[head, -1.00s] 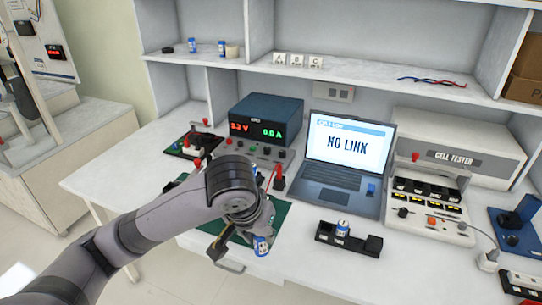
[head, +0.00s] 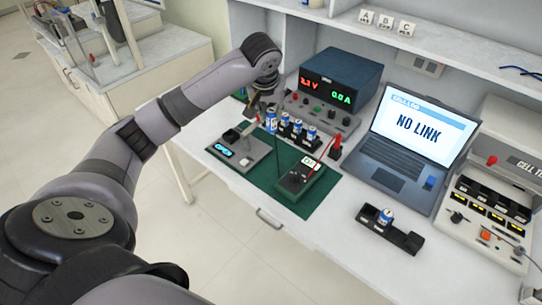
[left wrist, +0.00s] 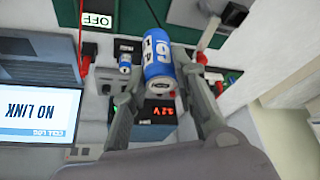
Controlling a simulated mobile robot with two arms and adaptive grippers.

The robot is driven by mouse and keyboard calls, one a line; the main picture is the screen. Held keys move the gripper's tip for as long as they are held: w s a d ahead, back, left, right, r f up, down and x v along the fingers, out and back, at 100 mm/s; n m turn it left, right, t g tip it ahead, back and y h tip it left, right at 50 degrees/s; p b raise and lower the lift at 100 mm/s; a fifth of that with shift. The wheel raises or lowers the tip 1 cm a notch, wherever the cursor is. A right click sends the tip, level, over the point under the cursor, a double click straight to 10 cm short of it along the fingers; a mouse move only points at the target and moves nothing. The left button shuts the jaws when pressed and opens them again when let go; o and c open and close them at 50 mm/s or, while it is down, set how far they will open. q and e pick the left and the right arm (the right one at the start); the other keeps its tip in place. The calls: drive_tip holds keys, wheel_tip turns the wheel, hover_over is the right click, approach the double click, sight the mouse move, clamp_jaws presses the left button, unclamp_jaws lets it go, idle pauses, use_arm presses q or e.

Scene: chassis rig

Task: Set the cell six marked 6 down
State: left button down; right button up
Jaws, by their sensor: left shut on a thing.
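My left gripper (head: 264,107) is at the back of the bench, in front of the power supply. In the left wrist view its two fingers (left wrist: 162,84) are shut on a blue and white cell marked 6 (left wrist: 157,52). I cannot tell whether the held cell touches the holder. My right gripper is not in view.
The power supply (head: 340,82) reads 2.2 V. A grey device marked OPEN (head: 238,150) and a box marked OFF (head: 300,180) sit on the green mat (head: 268,175). The laptop (head: 418,130) shows NO LINK. A black tray (head: 405,238) holds one cell (head: 386,216).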

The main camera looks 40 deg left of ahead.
use_arm(q)
wheel_tip(320, 180, down, 18)
drive_tip(key=shift+f+p, duration=0.1)
drive_tip(key=shift+p, duration=0.45)
drive_tip(key=shift+f, duration=0.1)
drive_tip(key=c, duration=1.3)
unclamp_jaws()
drive_tip(key=shift+c, duration=0.2)
drive_tip(key=shift+o, duration=0.2)
drive_tip(key=v, duration=1.2)
